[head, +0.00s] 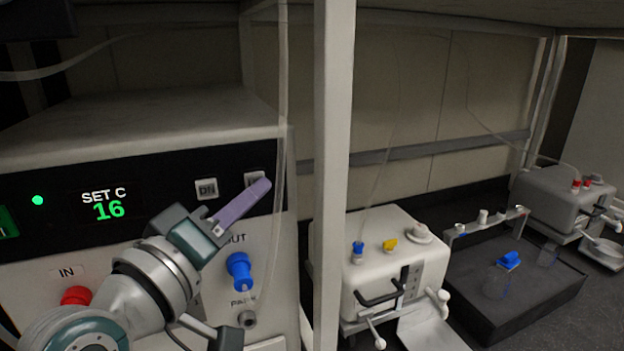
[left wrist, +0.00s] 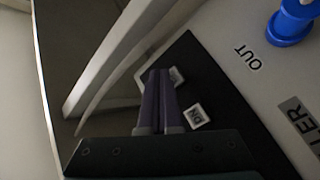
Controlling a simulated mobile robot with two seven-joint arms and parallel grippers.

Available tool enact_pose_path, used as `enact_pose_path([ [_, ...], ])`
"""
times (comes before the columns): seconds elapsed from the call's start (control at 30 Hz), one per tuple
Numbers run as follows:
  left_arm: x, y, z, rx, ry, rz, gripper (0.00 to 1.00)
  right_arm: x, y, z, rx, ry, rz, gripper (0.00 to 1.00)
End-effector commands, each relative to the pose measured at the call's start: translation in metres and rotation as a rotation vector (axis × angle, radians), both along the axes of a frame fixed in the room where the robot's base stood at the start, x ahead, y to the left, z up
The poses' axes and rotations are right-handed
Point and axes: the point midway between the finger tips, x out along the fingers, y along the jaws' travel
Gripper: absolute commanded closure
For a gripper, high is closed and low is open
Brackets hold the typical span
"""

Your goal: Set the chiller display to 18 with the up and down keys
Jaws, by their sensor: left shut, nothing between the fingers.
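The chiller's black front panel (head: 155,200) has a display (head: 109,210) that reads SET C 16 in green. The DN key (head: 206,189) is clear of the fingers and also shows in the left wrist view (left wrist: 194,117). The other key, right of DN, is mostly hidden behind my fingertips; a part shows in the left wrist view (left wrist: 178,76). My left gripper (head: 262,187) is shut and empty, its purple fingertips in front of that key. In the left wrist view the fingertips (left wrist: 160,74) overlap it; I cannot tell whether they touch. My right gripper is not in view.
A green light (head: 38,200) glows left of the display. A red IN fitting (head: 76,296) and a blue OUT fitting (head: 238,270) stick out below the panel. A pale upright post (head: 333,180) stands right of the chiller, with a white pump unit (head: 395,260) beyond.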

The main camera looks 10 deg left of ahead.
Motion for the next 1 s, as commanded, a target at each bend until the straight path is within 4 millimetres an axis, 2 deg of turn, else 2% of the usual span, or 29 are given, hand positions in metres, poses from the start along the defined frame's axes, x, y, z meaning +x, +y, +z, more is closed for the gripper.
enact_pose_path([
  [1.0, 0.0085, 0.0057, -0.0001, 0.000, 0.000, 0.000, 1.00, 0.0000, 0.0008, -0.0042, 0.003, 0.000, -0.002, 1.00],
])
